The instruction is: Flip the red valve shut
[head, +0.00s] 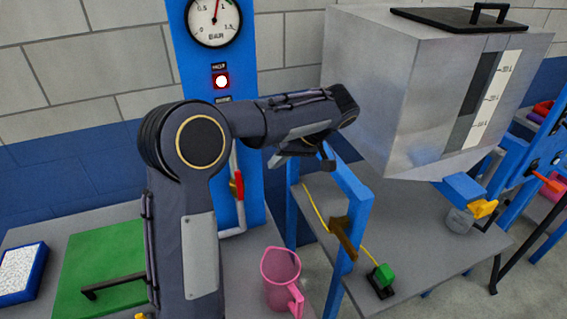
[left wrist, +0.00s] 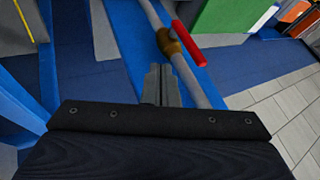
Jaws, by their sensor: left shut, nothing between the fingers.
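The red valve handle (head: 239,185) is on a pale pipe at the front of the blue panel (head: 200,75). In the left wrist view the red handle (left wrist: 188,43) lies roughly along the grey pipe, beside a brass-coloured valve body (left wrist: 168,41). My left gripper (head: 279,160) is to the right of the handle in the head view, apart from it. In the left wrist view its fingers (left wrist: 160,75) are together and empty, just short of the pipe and valve. My right gripper is not in view.
A pink jug (head: 281,275) stands below. A blue frame (head: 353,190) and a large grey tank (head: 375,80) are at the right. A green board (head: 105,255) lies at the left.

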